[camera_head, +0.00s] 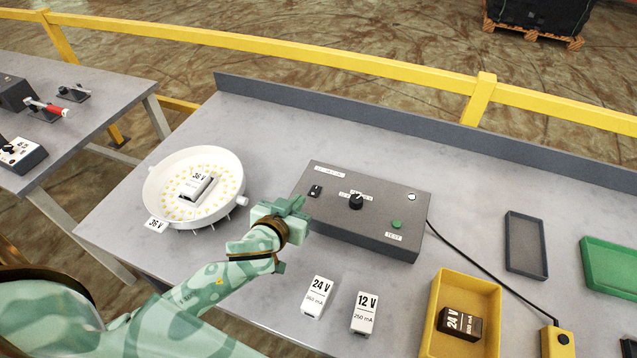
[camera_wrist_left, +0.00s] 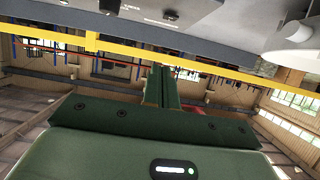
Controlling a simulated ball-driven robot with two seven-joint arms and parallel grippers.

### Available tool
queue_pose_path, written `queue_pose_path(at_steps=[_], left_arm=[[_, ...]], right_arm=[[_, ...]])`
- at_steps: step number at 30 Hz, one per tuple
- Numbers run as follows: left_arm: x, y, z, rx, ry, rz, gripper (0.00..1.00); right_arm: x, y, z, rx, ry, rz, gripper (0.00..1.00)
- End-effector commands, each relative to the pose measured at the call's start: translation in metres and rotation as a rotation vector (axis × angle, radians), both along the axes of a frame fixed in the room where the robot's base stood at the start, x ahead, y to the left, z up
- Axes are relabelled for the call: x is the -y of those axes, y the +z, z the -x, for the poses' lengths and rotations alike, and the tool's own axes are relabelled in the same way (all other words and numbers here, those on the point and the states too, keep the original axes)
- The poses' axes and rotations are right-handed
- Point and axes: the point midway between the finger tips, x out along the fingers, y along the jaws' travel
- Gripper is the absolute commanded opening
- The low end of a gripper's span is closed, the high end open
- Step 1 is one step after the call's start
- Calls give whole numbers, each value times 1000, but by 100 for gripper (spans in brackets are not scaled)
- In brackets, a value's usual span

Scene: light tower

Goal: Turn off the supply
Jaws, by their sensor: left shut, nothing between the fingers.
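The supply, a dark grey box (camera_head: 365,222), sits on the grey workbench. Its top carries a small black switch (camera_head: 315,191) at the left, a black knob (camera_head: 356,201) in the middle, a green TEST button (camera_head: 396,224) and a small white round part (camera_head: 411,196) at the right. My left gripper (camera_head: 290,205) is at the box's left end, close to the switch; whether it touches the box cannot be told. Its fingers (camera_wrist_left: 161,85) are together and empty in the wrist view. My right gripper is not in view.
A white round lamp housing (camera_head: 234,165) with a 36 V block (camera_head: 196,187) stands left. White 24 V (camera_head: 318,297) and 12 V (camera_head: 364,312) blocks stand in front. A yellow bin (camera_head: 486,284) holds a dark 24 V block (camera_head: 460,324). A black cable (camera_head: 465,268) runs right.

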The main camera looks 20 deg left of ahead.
Motion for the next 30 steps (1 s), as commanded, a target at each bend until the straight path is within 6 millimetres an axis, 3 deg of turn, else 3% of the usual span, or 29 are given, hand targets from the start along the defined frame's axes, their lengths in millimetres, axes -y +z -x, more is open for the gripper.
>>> queue_pose_path(at_steps=[9,14,19,28,30], left_arm=[[0,0,-1,1,0,2,0],[-1,-4,-10,1,0,1,0],[-3,-16,-38,2,1,0,0],[-6,-40,-97,2,1,-1,0],[-6,-56,-91,-4,1,-1,0]], right_arm=[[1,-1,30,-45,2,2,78],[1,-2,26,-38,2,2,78],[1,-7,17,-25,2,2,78],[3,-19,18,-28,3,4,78],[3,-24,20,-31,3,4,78]])
